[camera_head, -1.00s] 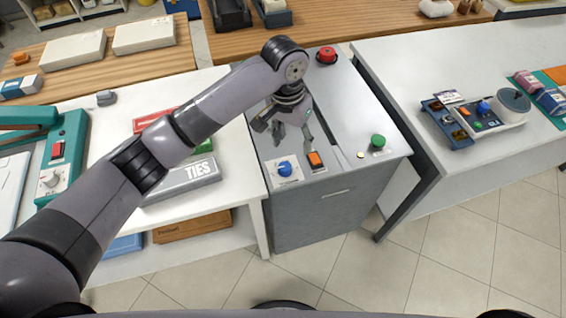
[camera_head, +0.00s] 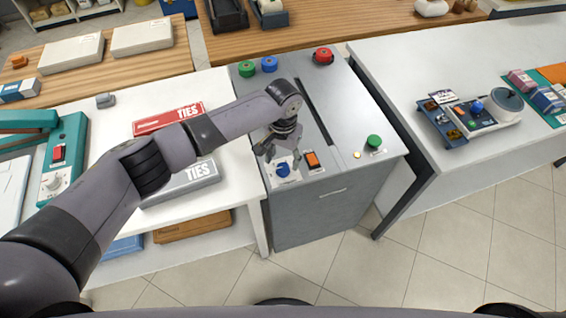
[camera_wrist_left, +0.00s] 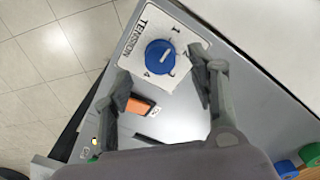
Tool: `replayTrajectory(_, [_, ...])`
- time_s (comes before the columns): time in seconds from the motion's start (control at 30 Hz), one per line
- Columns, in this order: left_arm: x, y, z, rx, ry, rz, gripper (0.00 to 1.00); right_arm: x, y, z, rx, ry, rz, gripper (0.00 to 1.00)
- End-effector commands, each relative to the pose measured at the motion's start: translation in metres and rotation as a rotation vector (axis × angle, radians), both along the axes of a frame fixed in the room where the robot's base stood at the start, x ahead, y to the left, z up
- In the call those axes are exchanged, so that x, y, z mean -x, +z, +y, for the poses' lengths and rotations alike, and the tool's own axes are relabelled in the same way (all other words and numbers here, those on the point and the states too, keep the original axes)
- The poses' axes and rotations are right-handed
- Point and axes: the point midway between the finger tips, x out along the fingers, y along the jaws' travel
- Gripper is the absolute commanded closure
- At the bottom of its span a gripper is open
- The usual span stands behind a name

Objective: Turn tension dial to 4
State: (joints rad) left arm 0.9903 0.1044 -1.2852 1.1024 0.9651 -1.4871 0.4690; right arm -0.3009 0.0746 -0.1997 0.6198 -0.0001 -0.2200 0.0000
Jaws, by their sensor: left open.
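The blue tension dial (camera_head: 283,170) sits on a white plate at the front left of the grey cabinet's top. In the left wrist view the dial (camera_wrist_left: 160,57) has a pale pointer line and a plate marked TENSION (camera_wrist_left: 131,41), with 1, 2 and 4 legible. The number the pointer is on is hard to tell. My left gripper (camera_head: 282,160) is open and points down just above the dial. In the left wrist view its fingers (camera_wrist_left: 159,77) are spread to either side, with the dial between and slightly beyond the tips. My right gripper is not in view.
An orange switch (camera_head: 312,159) is close beside the dial. A green button (camera_head: 374,141) is at the right, with a red one (camera_head: 323,56) at the back. A dark slot (camera_head: 315,108) crosses the cabinet top. Tie boxes (camera_head: 182,184) lie on the left table.

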Motion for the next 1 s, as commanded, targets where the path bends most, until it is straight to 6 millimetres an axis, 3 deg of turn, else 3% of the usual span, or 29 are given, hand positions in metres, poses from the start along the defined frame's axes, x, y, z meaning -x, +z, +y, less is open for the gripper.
replayTrajectory(0.23, [0.000,-0.033,0.000,0.000,0.000,0.001,0.47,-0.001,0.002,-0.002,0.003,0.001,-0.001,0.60])
replayTrajectory(0.63, [0.000,-0.040,0.000,0.000,0.000,-0.001,0.47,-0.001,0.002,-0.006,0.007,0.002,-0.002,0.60])
replayTrajectory(1.0, [0.000,-0.040,0.000,0.000,0.000,-0.001,0.72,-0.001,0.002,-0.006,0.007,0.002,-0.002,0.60])
